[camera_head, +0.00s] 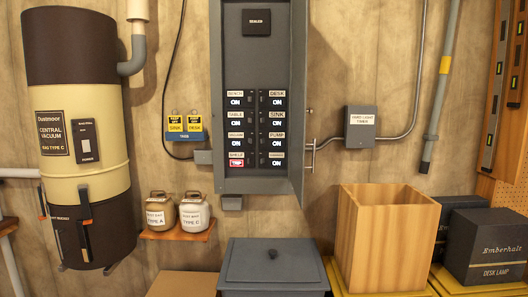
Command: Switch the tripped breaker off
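The grey breaker panel (217,70) hangs on the wall in the middle of the head view, and its breaker rows are exposed. Two columns of breakers carry name labels with a state window under each. The bottom breaker of the left column, labelled what reads as SHELF, shows a red TRIP window (237,163). The other state windows are white and appear to read ON, such as the one under BENCH (236,101) and the one under PUMP (277,143). The small dark breaker levers stand between the columns; their exact positions are too small to tell. Neither gripper is in view.
A metal handle (311,156) juts at the panel's lower right. Below stand a grey lidded box (272,270), an open wooden box (390,225) and two jars (178,211) on a shelf. A vacuum cylinder (80,90) stands left.

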